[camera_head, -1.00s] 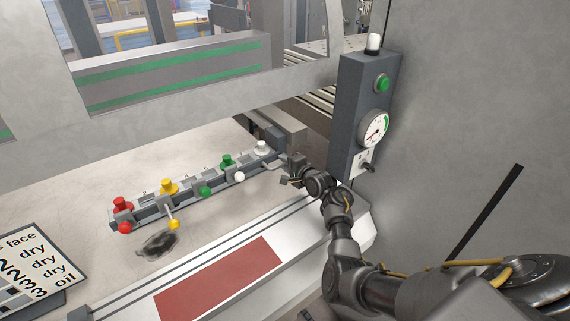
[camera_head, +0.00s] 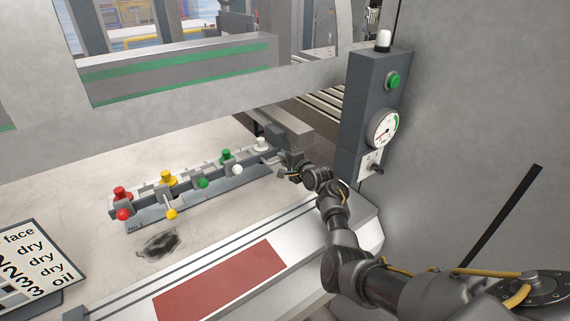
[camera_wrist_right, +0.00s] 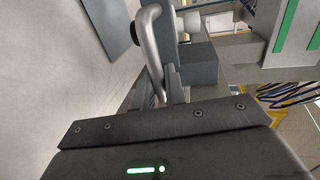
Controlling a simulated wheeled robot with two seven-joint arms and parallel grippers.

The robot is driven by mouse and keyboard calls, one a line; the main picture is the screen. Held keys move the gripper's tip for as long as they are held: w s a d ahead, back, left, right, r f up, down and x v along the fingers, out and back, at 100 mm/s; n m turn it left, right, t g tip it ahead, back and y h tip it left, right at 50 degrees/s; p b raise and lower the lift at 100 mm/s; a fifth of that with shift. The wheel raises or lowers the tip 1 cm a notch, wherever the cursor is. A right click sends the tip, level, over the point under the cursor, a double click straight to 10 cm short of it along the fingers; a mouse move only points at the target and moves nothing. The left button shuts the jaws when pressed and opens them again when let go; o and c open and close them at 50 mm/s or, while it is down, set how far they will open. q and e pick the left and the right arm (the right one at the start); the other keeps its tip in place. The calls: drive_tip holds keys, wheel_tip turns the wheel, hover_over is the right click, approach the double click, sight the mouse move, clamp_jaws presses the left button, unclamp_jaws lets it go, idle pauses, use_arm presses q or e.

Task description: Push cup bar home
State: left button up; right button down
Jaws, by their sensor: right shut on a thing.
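The cup bar (camera_head: 205,190) is a long grey bar lying on the pale table. It carries red, yellow, green and white cups in a row, with matching coloured knobs on its near side. My right gripper (camera_head: 284,165) is at the bar's right end and shut on the handle there. In the right wrist view a curved grey handle (camera_wrist_right: 150,45) rises just beyond the gripper body, and the fingertips are mostly hidden. A dark block (camera_head: 272,132) stands behind the bar's right end. My left gripper is not in view.
A grey control post (camera_head: 372,120) with a green button, gauge and switch stands right of the bar. A dark smear (camera_head: 160,243) lies in front of the bar. A lettered board (camera_head: 38,262) is at the left. A red panel (camera_head: 222,285) lies along the front ledge.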

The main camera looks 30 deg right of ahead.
drive_tip(key=c, duration=1.5)
unclamp_jaws()
drive_tip(key=shift+s, duration=0.15)
drive_tip(key=f+v, duration=0.1)
drive_tip(key=v, duration=0.4)
drive_tip(key=b+v, duration=0.1)
drive_tip(key=v, duration=0.3)
drive_tip(key=f+v, duration=0.1)
drive_tip(key=v, duration=0.4)
drive_tip(key=shift+s+d+f, duration=0.1)
drive_tip(key=shift+s+f, duration=0.15)
drive_tip(key=shift+s, duration=0.35)
drive_tip(key=shift+c, duration=0.5)
